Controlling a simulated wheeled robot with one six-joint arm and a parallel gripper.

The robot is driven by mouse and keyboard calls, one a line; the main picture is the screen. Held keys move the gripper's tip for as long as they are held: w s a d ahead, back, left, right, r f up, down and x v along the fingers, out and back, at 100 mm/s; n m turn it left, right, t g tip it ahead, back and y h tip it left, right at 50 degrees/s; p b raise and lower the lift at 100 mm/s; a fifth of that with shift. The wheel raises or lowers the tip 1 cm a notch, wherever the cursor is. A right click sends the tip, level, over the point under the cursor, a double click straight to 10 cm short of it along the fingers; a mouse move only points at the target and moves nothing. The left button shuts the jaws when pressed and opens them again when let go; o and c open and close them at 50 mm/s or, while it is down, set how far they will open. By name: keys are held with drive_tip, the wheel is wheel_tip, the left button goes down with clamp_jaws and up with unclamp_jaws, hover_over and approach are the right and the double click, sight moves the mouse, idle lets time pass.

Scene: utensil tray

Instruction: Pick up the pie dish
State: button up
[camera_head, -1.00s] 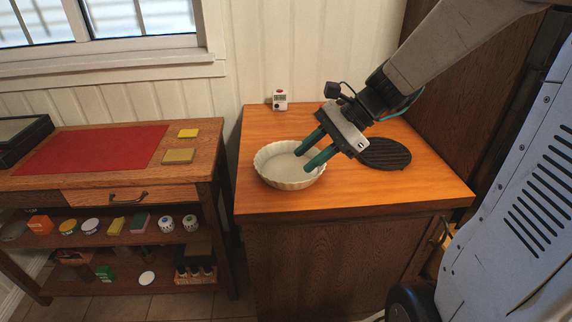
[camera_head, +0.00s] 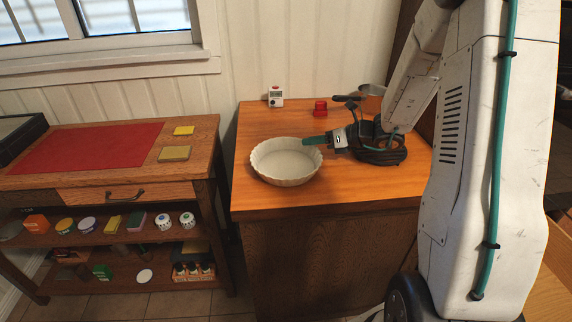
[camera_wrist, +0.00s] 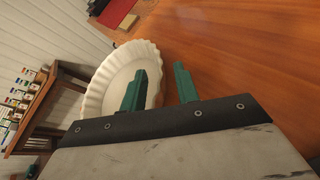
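The white fluted pie dish (camera_head: 286,172) sits upright and empty on the wooden cabinet top (camera_head: 330,192). My gripper (camera_head: 308,141) is at the dish's right rear rim, lying low and nearly level in the head view. In the wrist view, my gripper (camera_wrist: 160,70) is open, with its two green fingers apart. The left finger overlaps the inside of the pie dish (camera_wrist: 103,82) and the right finger is over bare wood outside it. The rim appears between them, with a gap to the right finger. Whether the left finger touches the dish is unclear.
A black round trivet (camera_head: 378,156) lies under my wrist on the right. A white timer (camera_head: 275,96) and a red object (camera_head: 320,107) stand at the back. A side table with a red mat (camera_head: 85,147) is to the left. The cabinet's front left top is clear.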

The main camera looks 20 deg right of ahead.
drive_tip(key=shift+x, duration=1.1)
clamp_jaws()
idle(0.6)
